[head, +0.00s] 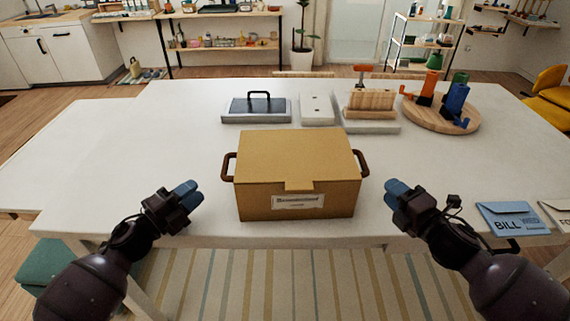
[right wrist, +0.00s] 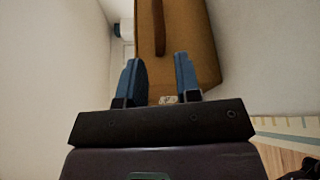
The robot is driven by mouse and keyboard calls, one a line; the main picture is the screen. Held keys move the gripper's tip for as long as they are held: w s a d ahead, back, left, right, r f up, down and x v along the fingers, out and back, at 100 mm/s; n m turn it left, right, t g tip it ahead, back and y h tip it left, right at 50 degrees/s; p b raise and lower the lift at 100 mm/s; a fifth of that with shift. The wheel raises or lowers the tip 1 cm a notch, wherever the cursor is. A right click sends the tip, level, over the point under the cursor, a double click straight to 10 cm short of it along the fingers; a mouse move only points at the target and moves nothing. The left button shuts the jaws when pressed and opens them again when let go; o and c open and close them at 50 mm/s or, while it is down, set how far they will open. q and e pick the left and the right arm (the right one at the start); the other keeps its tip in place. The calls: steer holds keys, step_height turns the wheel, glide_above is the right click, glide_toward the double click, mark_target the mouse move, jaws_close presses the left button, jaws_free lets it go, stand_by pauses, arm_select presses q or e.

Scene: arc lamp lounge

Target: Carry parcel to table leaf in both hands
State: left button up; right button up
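The parcel (head: 295,160), a tan box with a lid, a white label and a brown handle at each end, sits near the front edge of the white table (head: 190,150). A lighter flat section at the table's left looks like the table leaf (head: 70,145); it is bare. My left gripper (head: 187,194) is left of the left handle (head: 228,166), apart from it and empty; its fingers look parted. My right gripper (head: 396,190) is right of the right handle (head: 363,163), open and empty. The right wrist view shows the parcel (right wrist: 192,45) and handle (right wrist: 158,28) beyond the parted fingers.
Behind the parcel stand a grey tray with a black handle (head: 256,107), a white panel (head: 317,108), a wooden holder (head: 369,104) and a round board (head: 440,115) with orange and blue items. A blue envelope (head: 513,217) lies at the right front. The table's left is clear.

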mark_target(225, 163)
arm_select(q)
steer(key=shift+w+a, duration=0.15)
steer(key=shift+w, duration=0.15)
steer(key=shift+r, duration=0.1)
arm_select(e)
steer(key=shift+w+a, duration=0.15)
steer(key=shift+w, duration=0.1)
arm_select(q)
steer(key=shift+s, duration=0.15)
arm_select(e)
steer(key=shift+s, duration=0.1)
